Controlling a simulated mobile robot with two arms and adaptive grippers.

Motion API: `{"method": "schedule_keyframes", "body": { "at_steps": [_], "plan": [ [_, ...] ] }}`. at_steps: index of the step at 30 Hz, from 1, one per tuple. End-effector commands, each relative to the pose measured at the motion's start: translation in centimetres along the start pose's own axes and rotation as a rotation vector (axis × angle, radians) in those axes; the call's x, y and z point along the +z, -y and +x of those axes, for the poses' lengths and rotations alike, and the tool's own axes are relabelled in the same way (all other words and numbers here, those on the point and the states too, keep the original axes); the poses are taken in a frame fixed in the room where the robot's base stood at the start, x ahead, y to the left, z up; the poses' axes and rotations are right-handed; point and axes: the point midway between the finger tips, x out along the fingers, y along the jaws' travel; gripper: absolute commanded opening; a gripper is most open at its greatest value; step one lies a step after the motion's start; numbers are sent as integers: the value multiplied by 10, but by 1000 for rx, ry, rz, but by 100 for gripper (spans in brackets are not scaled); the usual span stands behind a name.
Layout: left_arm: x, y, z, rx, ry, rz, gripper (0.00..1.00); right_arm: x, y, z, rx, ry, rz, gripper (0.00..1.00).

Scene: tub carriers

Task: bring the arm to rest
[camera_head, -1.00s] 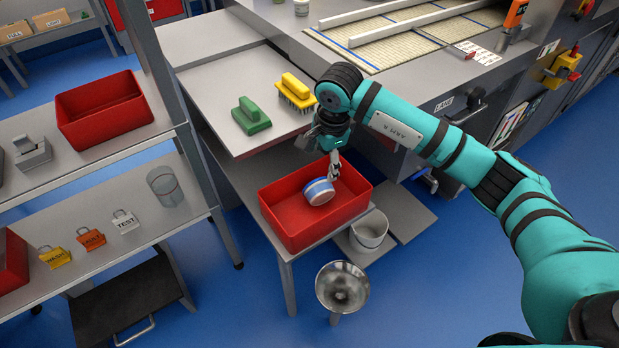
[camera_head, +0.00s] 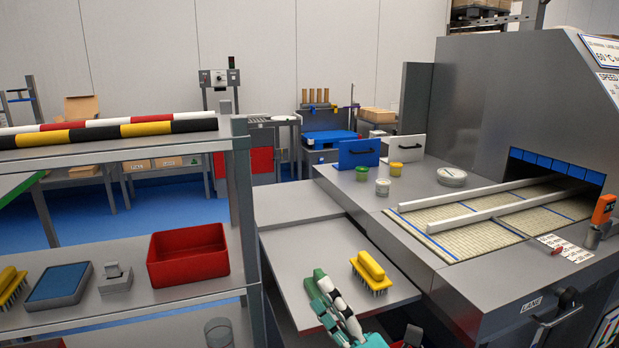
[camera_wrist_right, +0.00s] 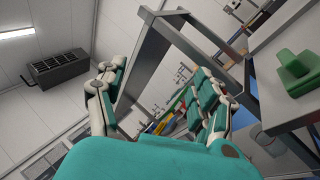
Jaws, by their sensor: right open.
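My right gripper (camera_head: 333,300) reaches up from the bottom edge of the head view, in front of the steel side table (camera_head: 300,258). In the right wrist view its teal and white fingers (camera_wrist_right: 155,95) are spread apart with nothing between them. My left gripper is not in view.
A yellow brush (camera_head: 370,272) stands on the side table just right of my right gripper. A red bin (camera_head: 188,256) sits on the shelf rack (camera_head: 120,312) at left. The conveyor machine (camera_head: 520,100) stands at right, with small tubs (camera_head: 383,186) on its deck.

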Motion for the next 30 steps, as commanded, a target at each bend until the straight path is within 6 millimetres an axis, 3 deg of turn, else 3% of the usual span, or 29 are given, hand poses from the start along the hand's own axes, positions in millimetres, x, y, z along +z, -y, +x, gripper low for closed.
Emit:
{"method": "schedule_keyframes", "body": {
  "at_steps": [1,3,6,8,12,18,29,30],
  "plan": [
    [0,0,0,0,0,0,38,24,16,-20,-75,155,167,70],
    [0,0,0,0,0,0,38,54,44,-54,-188,373,395,70],
    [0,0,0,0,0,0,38,74,88,-114,-351,645,672,70],
    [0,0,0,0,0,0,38,73,111,-154,-452,795,818,70],
    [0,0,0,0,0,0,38,49,147,-242,-675,1089,1089,70],
    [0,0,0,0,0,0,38,5,158,-323,-906,1349,1300,70],
    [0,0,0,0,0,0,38,-65,134,-415,-1230,1646,1496,70],
    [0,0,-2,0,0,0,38,-65,148,-414,-1228,1641,1489,70]
  ]
}}
